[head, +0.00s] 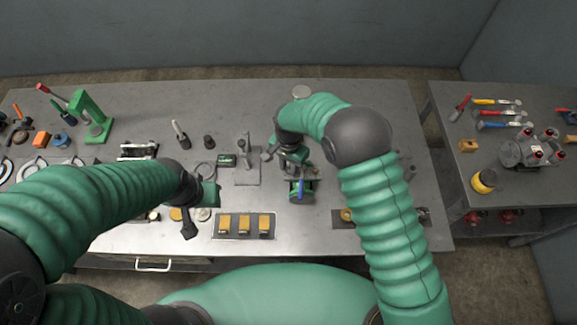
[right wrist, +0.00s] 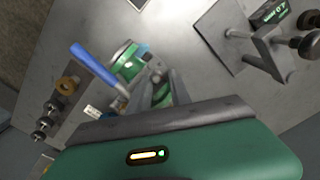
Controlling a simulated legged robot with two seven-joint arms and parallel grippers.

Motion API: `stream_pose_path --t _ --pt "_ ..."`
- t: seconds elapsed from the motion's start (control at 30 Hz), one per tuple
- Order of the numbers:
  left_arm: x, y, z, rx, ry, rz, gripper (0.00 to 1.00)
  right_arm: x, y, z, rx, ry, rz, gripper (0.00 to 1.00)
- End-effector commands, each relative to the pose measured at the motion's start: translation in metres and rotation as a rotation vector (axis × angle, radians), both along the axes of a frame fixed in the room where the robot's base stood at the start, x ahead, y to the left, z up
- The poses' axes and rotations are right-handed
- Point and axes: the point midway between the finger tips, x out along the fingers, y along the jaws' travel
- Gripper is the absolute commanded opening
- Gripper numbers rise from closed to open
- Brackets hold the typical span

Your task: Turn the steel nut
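I cannot single out the steel nut for sure. Small grey steel parts (right wrist: 43,122) stand in a row beside a brass ring (right wrist: 66,85) at the left of the right wrist view. In the head view, a brass ring (head: 347,214) sits on a dark plate, partly hidden by my right arm. A green device with a blue handle (head: 300,190) stands just below my right gripper (head: 294,166); its blue handle (right wrist: 92,64) also shows in the right wrist view. My right gripper's fingers look apart, with nothing clearly held. My left gripper (head: 189,230) hangs near the bench's front edge; its fingertips are unclear.
A tray with yellow blocks (head: 244,237) lies at the front. A grey stand (head: 246,165) is left of my right gripper. A green press (head: 92,118) stands at the left. The side table (head: 500,190) holds hammers and a yellow tape. The back middle of the bench is mostly clear.

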Motion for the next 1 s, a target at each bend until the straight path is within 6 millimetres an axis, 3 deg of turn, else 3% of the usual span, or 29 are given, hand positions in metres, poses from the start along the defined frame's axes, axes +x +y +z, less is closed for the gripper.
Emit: stream_pose_path --t 0.17,0.27,0.7,0.83,1.0 --pt "0.0 0.0 -0.002 0.0 0.0 0.0 0.36 -0.002 0.0 0.002 -0.001 0.004 0.001 0.25" --pt "0.0 0.0 -0.006 0.0 0.0 0.0 0.36 -0.001 0.001 0.014 0.0 0.001 0.001 0.25" --pt "0.0 0.0 -0.033 0.0 0.0 0.0 0.36 0.001 0.001 0.133 0.001 -0.002 0.001 0.25" --pt "0.0 0.0 -0.035 0.0 0.0 0.0 0.36 0.001 0.001 0.156 0.0 0.001 0.001 0.25" --pt "0.0 0.0 -0.035 0.0 0.0 0.0 0.36 0.001 0.001 0.167 -0.001 0.003 0.001 0.25"
